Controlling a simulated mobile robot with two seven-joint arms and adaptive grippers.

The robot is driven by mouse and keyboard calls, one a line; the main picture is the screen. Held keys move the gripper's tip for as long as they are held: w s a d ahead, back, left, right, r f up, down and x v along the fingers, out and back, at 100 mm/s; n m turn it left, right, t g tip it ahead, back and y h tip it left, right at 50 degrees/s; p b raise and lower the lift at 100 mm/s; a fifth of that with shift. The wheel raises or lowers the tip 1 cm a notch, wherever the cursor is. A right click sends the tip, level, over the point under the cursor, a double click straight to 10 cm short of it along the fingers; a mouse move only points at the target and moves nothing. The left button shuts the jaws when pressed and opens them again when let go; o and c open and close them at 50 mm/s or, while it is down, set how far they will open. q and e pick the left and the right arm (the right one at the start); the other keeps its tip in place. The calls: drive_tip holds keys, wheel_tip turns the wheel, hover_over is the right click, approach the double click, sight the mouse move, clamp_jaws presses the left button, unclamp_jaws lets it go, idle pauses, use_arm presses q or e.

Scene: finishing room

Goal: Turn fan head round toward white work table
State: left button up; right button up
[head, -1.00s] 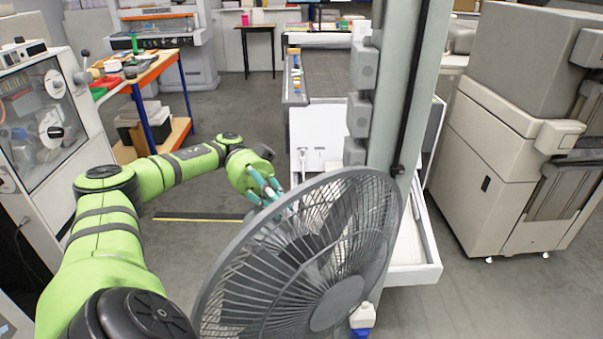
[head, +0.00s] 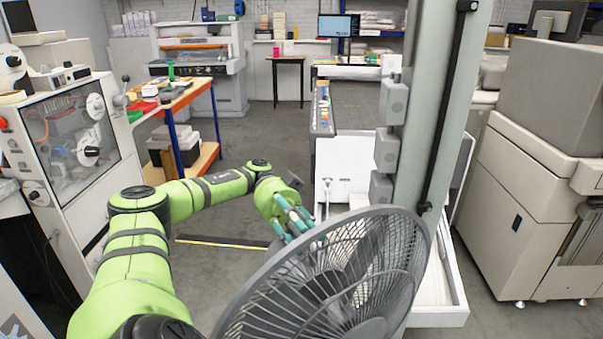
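The fan head (head: 335,285) has a dark grey wire guard and stands close in front of me, its lower part cut off by the picture's bottom edge. Its round face is tilted and seen obliquely, facing toward the lower right of the picture. My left arm, green, reaches in from the left. My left gripper (head: 292,220), with teal fingers, is at the guard's upper left rim, partly behind it. I cannot tell whether the fingers touch or grip the rim. My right gripper is out of view. I cannot tell which white surface is the work table.
A grey-green post (head: 432,120) rises just behind the fan. A white tray-like ledge (head: 455,312) sticks out at its foot. A large beige machine (head: 535,215) stands at right, a white glass-fronted cabinet (head: 75,140) at left. An orange-edged bench (head: 190,97) is behind.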

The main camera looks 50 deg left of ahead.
use_arm(q)
wheel_tip(320, 180, up, 10)
drive_tip(key=shift+f, duration=0.15)
drive_tip(key=shift+c, duration=0.4)
